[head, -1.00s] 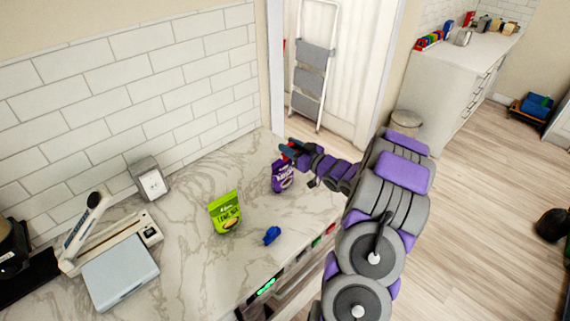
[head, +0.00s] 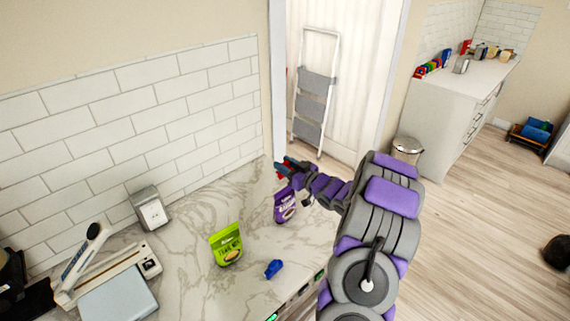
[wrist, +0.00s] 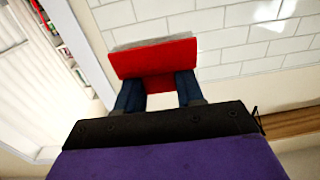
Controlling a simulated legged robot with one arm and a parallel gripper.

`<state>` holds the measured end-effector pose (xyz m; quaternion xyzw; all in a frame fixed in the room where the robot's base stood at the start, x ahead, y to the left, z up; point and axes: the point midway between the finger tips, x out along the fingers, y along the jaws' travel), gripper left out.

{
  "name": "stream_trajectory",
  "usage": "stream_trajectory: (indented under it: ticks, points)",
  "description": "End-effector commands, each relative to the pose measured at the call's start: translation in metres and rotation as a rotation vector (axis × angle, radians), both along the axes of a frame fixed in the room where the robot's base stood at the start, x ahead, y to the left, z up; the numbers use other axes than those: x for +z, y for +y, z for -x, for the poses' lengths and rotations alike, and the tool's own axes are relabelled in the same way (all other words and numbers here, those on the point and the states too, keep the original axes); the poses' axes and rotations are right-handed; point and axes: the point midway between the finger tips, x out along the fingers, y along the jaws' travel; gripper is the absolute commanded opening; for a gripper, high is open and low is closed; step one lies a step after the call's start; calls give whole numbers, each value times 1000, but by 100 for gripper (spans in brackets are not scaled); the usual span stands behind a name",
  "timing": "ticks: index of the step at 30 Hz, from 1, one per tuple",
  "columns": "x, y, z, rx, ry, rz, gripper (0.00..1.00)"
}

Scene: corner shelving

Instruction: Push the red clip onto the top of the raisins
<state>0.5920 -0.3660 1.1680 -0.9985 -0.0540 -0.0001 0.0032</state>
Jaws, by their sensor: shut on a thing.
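My gripper (head: 284,167) is above and slightly behind the purple raisins bag (head: 285,206), which stands upright on the marble counter (head: 185,240). In the wrist view my gripper (wrist: 160,92) is shut on the red clip (wrist: 155,60), a wide red piece held between two blue fingers. In the head view only a bit of the red clip (head: 281,174) shows beside the fingers. The raisins bag is not visible in the wrist view. Whether the clip touches the bag's top edge cannot be told.
A green bag (head: 226,246) and a blue clip (head: 273,268) sit on the counter at front left. A heat sealer (head: 110,272) and a small grey box (head: 149,208) are farther left. A white tiled wall (head: 150,120) backs the counter.

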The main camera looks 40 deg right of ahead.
Motion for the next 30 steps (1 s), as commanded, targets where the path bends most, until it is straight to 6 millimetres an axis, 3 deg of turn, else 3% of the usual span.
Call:
stream_trajectory:
  ticks: [15,30]
  points:
    - [-46,1,0,0,1,-2,9]
    - [-51,1,0,0,-1,0,9]
